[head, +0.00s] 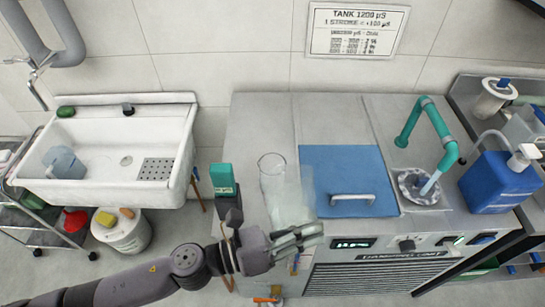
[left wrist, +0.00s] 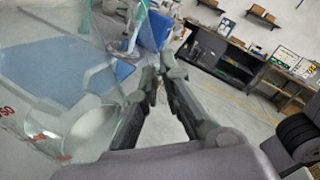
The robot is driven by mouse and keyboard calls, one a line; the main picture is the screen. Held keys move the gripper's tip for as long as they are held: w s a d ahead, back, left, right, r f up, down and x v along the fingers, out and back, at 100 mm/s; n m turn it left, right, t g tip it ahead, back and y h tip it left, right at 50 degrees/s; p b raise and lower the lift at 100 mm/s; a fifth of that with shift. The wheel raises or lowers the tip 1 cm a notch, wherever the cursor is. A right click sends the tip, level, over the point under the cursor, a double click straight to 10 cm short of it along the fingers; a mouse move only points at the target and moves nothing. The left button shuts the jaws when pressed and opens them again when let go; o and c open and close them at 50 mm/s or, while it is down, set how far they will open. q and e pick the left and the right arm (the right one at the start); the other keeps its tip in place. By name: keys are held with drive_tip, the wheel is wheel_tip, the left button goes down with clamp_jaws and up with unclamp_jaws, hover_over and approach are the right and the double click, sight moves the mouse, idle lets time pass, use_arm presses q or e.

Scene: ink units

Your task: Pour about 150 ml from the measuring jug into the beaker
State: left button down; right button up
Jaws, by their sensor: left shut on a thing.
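My left gripper (head: 298,238) is shut on a clear measuring jug (head: 292,203), held at the front edge of the grey steel unit. The jug is also close up at the left of the left wrist view (left wrist: 60,100), with red markings on its wall. A clear glass beaker (head: 271,164) with a round rim shows just behind the jug, left of the blue lid. The jug overlaps the beaker's lower part in the head view, so I cannot tell whether they touch. The liquid levels are not clear. My right gripper is out of view.
A blue lid (head: 345,168) with a handle lies on the unit (head: 255,115). A teal tap (head: 440,125) and a blue canister (head: 498,182) stand right. A teal device (head: 222,180) is left of the beaker. A white sink (head: 100,120) holds a bluish jug (head: 64,162).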

sight(304, 202)
use_arm(q)
drive_tip(key=r+n+p, duration=0.1)
drive_tip(key=r, duration=0.1)
drive_tip(key=w+r+n+p, duration=0.1)
drive_tip(key=p, duration=0.1)
drive_tip(key=r+n+p, duration=0.1)
drive_tip(key=r, duration=0.1)
drive_tip(key=shift+w+a+r+p, duration=0.3)
drive_tip(key=shift+w, duration=0.05)
drive_tip(key=shift+w+a+r+n+p, duration=0.15)
drive_tip(key=shift+w+r+n+p, duration=0.3)
drive_tip(key=shift+r+p, duration=0.2)
drive_tip(key=shift+w+a+r+n+p, duration=0.1)
drive_tip(key=shift+w+r+n+p, duration=0.2)
drive_tip(key=shift+r+n+p, duration=0.3)
drive_tip(key=shift+w+a+r+n+p, duration=0.25)
drive_tip(key=shift+w+r+n+p, duration=0.55)
drive_tip(key=shift+r+p, duration=0.3)
drive_tip(key=shift+w, duration=0.1)
drive_tip(key=shift+w+a+r+n+p, duration=0.3)
drive_tip(key=shift+w+r+n+p, duration=0.2)
drive_tip(key=shift+w, duration=0.2)
drive_tip(key=shift+w+a+r+n+p, duration=0.1)
drive_tip(key=shift+w+r+n+p, duration=0.3)
drive_tip(key=shift+r+n+p, duration=0.25)
drive_tip(key=shift+w+a+r+n+p, duration=0.2)
drive_tip(key=shift+w+n+p, duration=0.1)
drive_tip(key=shift+w+p, duration=0.3)
idle(0.5)
